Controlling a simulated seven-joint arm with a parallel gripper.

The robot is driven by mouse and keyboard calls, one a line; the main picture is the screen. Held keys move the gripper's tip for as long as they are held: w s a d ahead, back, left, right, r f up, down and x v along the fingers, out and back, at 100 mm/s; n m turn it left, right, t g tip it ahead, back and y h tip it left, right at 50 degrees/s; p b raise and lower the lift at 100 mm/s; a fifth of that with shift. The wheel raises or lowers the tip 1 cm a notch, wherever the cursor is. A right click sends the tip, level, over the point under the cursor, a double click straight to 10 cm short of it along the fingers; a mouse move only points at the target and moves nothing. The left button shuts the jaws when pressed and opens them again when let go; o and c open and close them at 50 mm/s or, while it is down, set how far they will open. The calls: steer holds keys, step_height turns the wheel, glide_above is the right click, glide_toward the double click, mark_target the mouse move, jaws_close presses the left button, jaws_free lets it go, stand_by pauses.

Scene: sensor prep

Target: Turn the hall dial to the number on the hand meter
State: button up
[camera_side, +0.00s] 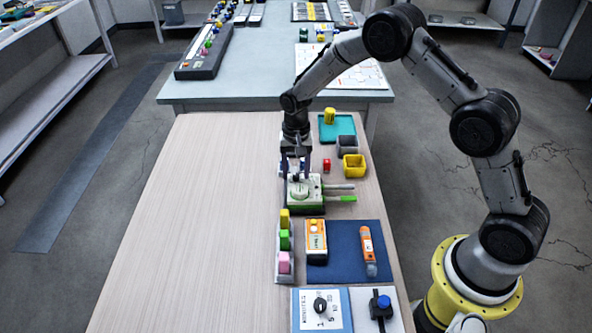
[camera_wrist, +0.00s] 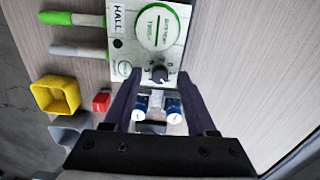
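The hall box (camera_wrist: 150,30), white with a green-rimmed disc and marked HALL, lies on the table; it also shows in the side view (camera_side: 303,190). Its dark dial (camera_wrist: 158,73) has small numbers around it; its setting is too small to tell. My gripper (camera_wrist: 157,80) is open, its fingertips apart on either side of the dial; contact cannot be told. In the side view my gripper (camera_side: 296,160) points down at the box's far end, hiding the dial. An orange and white meter with a small display (camera_side: 316,238) lies on a blue mat; its number is unreadable.
Two probes, one green-handled (camera_side: 341,198), extend right from the box. A red cube (camera_side: 326,165), yellow cup (camera_side: 354,165) and grey cup (camera_side: 347,145) stand close by. An orange tool (camera_side: 367,245) lies on the mat (camera_side: 345,270). The table's left side (camera_side: 200,220) is clear.

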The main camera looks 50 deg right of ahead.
step_height(320, 180, up, 14)
stand_by(0.6)
steer(key=shift+f, duration=0.1)
step_height(320, 180, up, 10)
steer(key=t, duration=0.2)
glide_above(296, 175)
steer(key=s, duration=0.2)
steer(key=s+r+n+t, duration=0.1)
steer(key=s+r+t, duration=0.1)
steer(key=s+r, duration=0.8)
steer(key=s+f+n, duration=0.3)
steer(key=s, duration=0.7)
steer(key=s+f+n+t, duration=0.1)
steer(key=s+f+n, duration=0.2)
steer(key=s, duration=0.7)
steer(key=shift+s+f+n+t, duration=0.2)
steer(key=shift+f+n+t, duration=0.15)
steer(key=shift+n, duration=0.45)
